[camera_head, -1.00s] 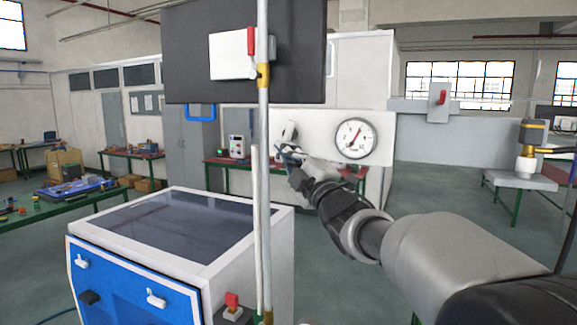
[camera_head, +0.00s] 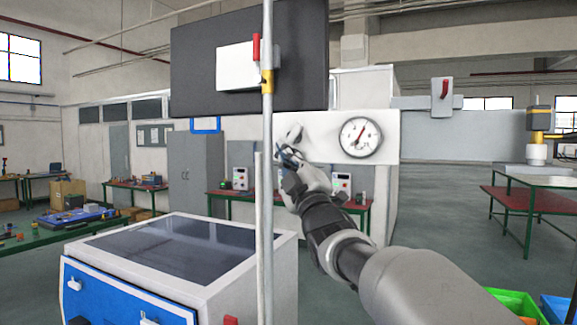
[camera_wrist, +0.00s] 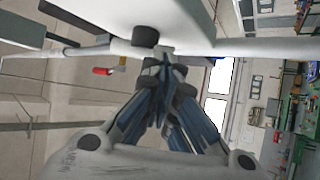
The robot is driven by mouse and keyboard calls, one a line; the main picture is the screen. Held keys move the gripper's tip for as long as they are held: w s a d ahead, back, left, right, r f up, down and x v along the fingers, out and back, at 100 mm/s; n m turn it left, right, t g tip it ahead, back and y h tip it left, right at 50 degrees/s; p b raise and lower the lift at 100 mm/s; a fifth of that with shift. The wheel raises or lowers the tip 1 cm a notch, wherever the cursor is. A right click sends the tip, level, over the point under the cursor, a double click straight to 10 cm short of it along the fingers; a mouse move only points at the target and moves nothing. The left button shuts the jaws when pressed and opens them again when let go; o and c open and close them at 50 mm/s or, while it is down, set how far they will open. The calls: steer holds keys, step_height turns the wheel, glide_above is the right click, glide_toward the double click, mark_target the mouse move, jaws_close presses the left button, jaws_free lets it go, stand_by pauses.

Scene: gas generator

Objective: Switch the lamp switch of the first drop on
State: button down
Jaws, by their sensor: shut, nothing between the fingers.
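A white panel (camera_head: 335,128) carries a round dial gauge (camera_head: 360,137) and a small pale lever-like part (camera_head: 291,135) at its left. I cannot tell whether that part is the lamp switch. My gripper (camera_head: 284,154) is shut and empty, just below this part in the head view, partly near the pole. Whether the fingers touch anything is unclear.
A vertical pole (camera_head: 267,190) stands in front of the panel. A white box with a red lever (camera_head: 256,47) hangs on a dark board (camera_head: 190,55). Another red lever (camera_head: 445,90) is at right. A blue-white cabinet (camera_head: 200,290) stands below left.

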steer(key=shift+a+f+b, duration=0.1)
steer(key=shift+f+b, duration=0.15)
steer(key=shift+b, duration=0.05)
steer(key=m+t+b, duration=0.1)
steer(key=m+t+h+b, duration=0.1)
steer(key=b, duration=0.1)
steer(key=shift+w+a+r+h, duration=0.15)
steer(key=shift+a+h, duration=0.1)
steer(key=shift+h, duration=0.05)
steer(key=shift+w+a+r+b, duration=0.1)
steer(key=shift+a+r+b, duration=0.2)
steer(key=shift+b, duration=0.45)
stand_by(0.5)
steer(key=shift+f, duration=0.15)
